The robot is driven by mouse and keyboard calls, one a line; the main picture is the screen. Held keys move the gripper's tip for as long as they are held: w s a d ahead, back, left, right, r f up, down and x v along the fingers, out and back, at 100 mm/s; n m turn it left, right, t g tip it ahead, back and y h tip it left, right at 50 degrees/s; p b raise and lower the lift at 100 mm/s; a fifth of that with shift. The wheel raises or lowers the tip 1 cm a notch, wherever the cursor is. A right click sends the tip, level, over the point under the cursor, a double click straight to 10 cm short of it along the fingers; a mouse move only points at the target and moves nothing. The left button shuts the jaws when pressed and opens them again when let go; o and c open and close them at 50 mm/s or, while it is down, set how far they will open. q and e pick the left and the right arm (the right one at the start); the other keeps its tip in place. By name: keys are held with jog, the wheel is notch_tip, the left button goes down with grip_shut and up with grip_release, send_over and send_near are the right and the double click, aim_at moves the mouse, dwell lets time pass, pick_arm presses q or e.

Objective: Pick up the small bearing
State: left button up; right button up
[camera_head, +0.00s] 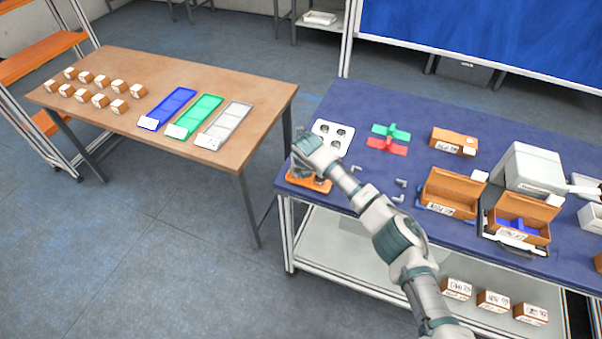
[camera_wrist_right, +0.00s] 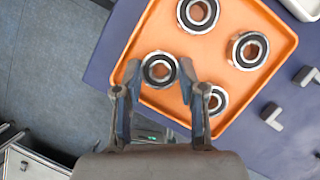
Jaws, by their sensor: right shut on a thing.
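My right gripper (camera_wrist_right: 158,82) is shut on a dark ring-shaped bearing (camera_wrist_right: 160,68) with a metallic rim. The bearing sits between the fingertips over the near left edge of the orange tray (camera_wrist_right: 150,28). I cannot tell whether it is clear of the tray. Three other bearings are in the tray: one at the top (camera_wrist_right: 198,13), one at the right (camera_wrist_right: 248,50), and one partly hidden by the right finger (camera_wrist_right: 218,100). In the head view my right gripper (camera_head: 303,162) is over the orange tray (camera_head: 322,187) and hides most of it. My left gripper is not in view.
A white plate with dark round spots (camera_head: 333,135) is just behind the tray on the blue table. Small grey fittings (camera_head: 397,198) lie to the right, with green (camera_head: 392,131) and red (camera_head: 386,147) parts beyond. An open orange box (camera_head: 453,187) stands further right.

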jog(key=shift+r, duration=0.6)
notch_tip(320, 180, up, 3)
jog(key=shift+f, duration=0.1)
jog(key=s+p, duration=0.1)
jog(key=s, duration=0.4)
jog(key=shift+s, duration=0.3)
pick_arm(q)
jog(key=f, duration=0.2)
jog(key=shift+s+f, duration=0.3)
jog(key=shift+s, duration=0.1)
pick_arm(e)
jog(key=s+r, duration=0.1)
jog(key=s, duration=0.9)
jog(key=shift+s, duration=0.25)
